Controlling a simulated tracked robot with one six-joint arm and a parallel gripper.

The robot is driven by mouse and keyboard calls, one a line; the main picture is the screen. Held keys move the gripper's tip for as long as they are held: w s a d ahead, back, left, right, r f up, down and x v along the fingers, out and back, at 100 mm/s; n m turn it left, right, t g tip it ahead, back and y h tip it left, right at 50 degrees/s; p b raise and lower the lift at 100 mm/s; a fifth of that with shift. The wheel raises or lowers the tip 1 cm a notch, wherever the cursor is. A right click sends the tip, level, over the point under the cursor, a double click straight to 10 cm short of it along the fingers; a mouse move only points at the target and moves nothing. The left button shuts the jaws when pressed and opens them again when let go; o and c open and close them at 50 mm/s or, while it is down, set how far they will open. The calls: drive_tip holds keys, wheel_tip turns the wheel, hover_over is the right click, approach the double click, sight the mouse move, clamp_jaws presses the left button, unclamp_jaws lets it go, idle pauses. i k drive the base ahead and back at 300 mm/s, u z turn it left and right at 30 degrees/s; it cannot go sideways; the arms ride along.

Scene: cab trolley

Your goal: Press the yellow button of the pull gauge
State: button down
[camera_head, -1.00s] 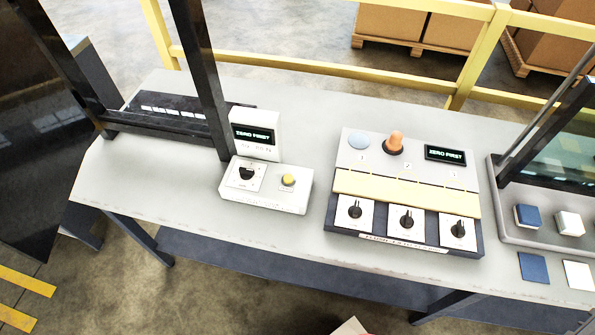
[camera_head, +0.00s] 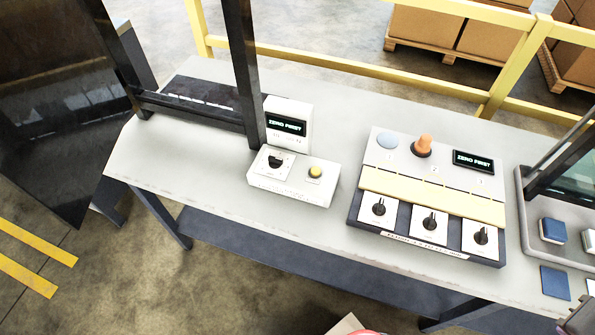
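A white box unit (camera_head: 288,193) stands on the left half of the grey bench. It has a yellow button (camera_head: 315,171) on its sloped top, to the right of a black knob (camera_head: 275,160). Its upright display (camera_head: 286,124) reads "ZERO FIRST". I take it to be the pull gauge, though its small label is too blurred to read. Nothing covers the button. I do not see my gripper's fingers. Only a small red and white piece at the bottom edge and a dark grey piece at the lower right corner show, and I cannot tell what they are.
A panel (camera_head: 360,218) with several black knobs, an orange knob and its own "ZERO FIRST" display (camera_head: 473,161) stands to the right. A dark post (camera_head: 244,70) rises just left of the box. A tray with blue and white blocks (camera_head: 552,230) is at far right. A yellow rail runs behind.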

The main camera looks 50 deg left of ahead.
sight(315, 170)
drive_tip(key=u, duration=3.7)
drive_tip(key=i, duration=1)
